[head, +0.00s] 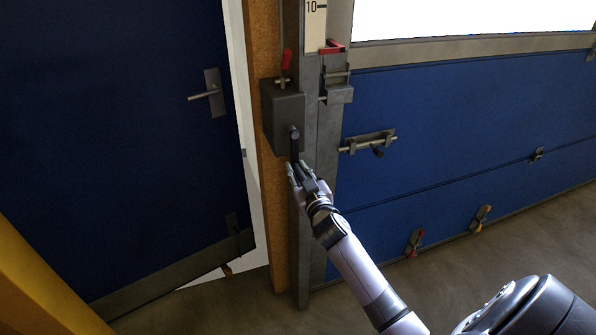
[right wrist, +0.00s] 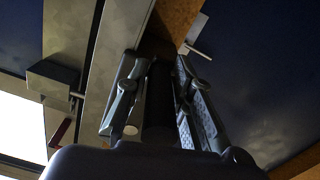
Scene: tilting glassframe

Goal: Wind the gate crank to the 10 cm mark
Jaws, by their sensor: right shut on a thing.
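The gate crank (head: 295,148) is a dark arm hanging down from a grey gearbox (head: 283,112) on the metal post. My right gripper (head: 301,174) is at the lower end of the crank and shut on it. In the right wrist view a dark crank part (right wrist: 158,105) lies between the two fingers of the right gripper (right wrist: 160,95). A white scale (head: 314,28) with a "10" mark stands above. A red pointer (head: 333,46) on the gate's edge sits below that mark. The blue gate (head: 440,110) is at the right. My left gripper is not in view.
A blue door (head: 120,130) with a lever handle (head: 205,94) stands ajar at the left. A red-handled lever (head: 286,60) is above the gearbox. A bolt (head: 368,143) and several small latches are on the gate. The floor (head: 400,290) before the gate is clear.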

